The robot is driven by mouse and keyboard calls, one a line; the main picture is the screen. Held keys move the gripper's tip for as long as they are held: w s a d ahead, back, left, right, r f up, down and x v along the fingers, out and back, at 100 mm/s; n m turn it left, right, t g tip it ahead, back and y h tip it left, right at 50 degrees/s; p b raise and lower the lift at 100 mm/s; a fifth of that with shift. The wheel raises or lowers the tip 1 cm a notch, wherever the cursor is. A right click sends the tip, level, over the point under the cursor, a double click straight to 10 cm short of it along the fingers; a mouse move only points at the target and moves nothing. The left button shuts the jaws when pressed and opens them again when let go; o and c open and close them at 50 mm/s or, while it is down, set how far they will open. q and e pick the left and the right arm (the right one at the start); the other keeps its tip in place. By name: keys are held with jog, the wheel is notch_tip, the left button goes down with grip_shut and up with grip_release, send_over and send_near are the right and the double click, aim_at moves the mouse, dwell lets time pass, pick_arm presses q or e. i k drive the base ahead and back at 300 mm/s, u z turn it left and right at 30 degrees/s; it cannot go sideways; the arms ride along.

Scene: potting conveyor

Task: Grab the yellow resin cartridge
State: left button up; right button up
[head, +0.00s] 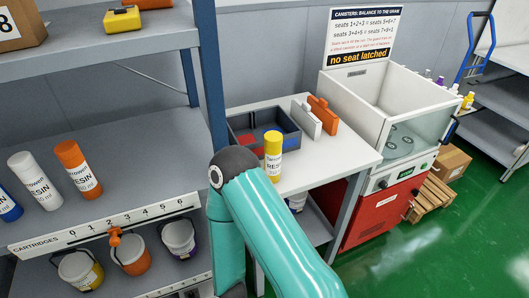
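The yellow resin cartridge (273,143) stands upright at the white table, in front of the dark divided tray; it has a yellow cap and body and a pale label. Its lower end meets the outline of my teal arm, so its base cannot be seen clearly. My arm rises from the bottom of the head view, bends at a dark joint left of the cartridge and goes down again. Neither gripper shows, and no fingers are visible at the cartridge.
White (35,180) and orange (78,168) cartridges stand on the left shelf, with a blue one at the edge. The divided tray (245,122) holds red and blue items. A blue shelf post (209,75) stands left of the table.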

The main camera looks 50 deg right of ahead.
aim_at(273, 140)
jog(key=z, duration=0.15)
jog(key=k, duration=1.35)
jog(key=z, duration=0.35)
jog(key=i, duration=1.05)
jog(key=z, duration=0.05)
